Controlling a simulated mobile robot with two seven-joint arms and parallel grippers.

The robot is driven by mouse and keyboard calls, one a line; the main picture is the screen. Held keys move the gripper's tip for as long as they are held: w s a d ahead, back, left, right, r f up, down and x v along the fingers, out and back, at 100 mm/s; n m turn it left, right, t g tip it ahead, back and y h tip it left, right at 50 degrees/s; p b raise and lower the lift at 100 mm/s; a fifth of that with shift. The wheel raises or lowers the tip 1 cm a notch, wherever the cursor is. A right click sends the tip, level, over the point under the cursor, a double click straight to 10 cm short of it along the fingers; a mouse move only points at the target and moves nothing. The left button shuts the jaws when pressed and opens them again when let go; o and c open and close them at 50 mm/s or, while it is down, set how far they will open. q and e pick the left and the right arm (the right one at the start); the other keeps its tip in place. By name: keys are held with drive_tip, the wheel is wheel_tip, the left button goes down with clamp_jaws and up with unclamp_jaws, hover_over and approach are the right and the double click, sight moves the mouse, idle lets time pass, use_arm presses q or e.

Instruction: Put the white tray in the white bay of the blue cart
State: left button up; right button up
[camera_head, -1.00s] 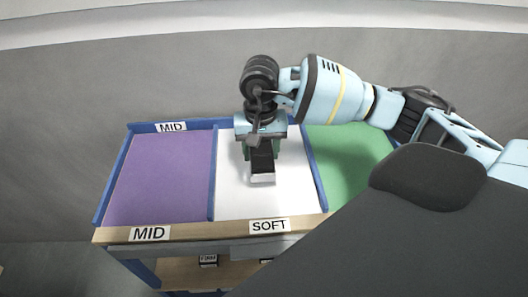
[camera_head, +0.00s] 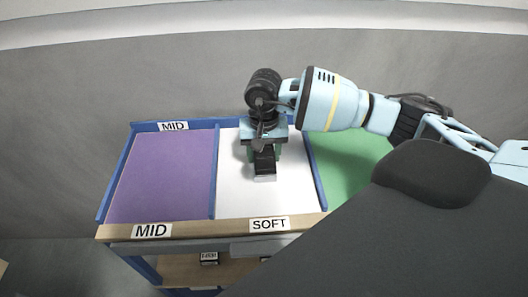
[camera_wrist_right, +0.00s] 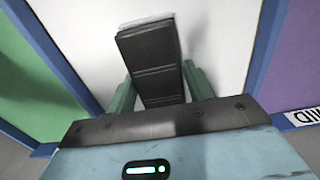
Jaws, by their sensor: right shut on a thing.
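The blue cart (camera_head: 216,175) has three coloured bays on top, and the white bay (camera_head: 232,195) is in the middle with a SOFT label on its front edge. My right gripper (camera_head: 263,155) is over the white bay, pointing down. A small pale end of the tray (camera_head: 265,178) shows below the gripper in the head view. I cannot tell whether it touches the bay floor. My left gripper is out of view.
The purple bay (camera_head: 160,180) lies left, marked MID, and the green bay (camera_head: 345,165) lies right. Low blue dividers separate the bays. A wooden front rail (camera_head: 205,230) and a lower shelf (camera_head: 185,270) with labelled items are in front. A grey wall stands behind.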

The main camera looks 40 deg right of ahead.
drive_tip(key=shift+f, duration=0.15)
drive_tip(key=o, duration=0.8)
drive_tip(key=shift+r, duration=0.4)
wheel_tip(320, 180, up, 12)
drive_tip(key=shift+f+b, duration=0.2)
drive_tip(key=shift+b, duration=0.15)
drive_tip(key=shift+f, duration=0.1)
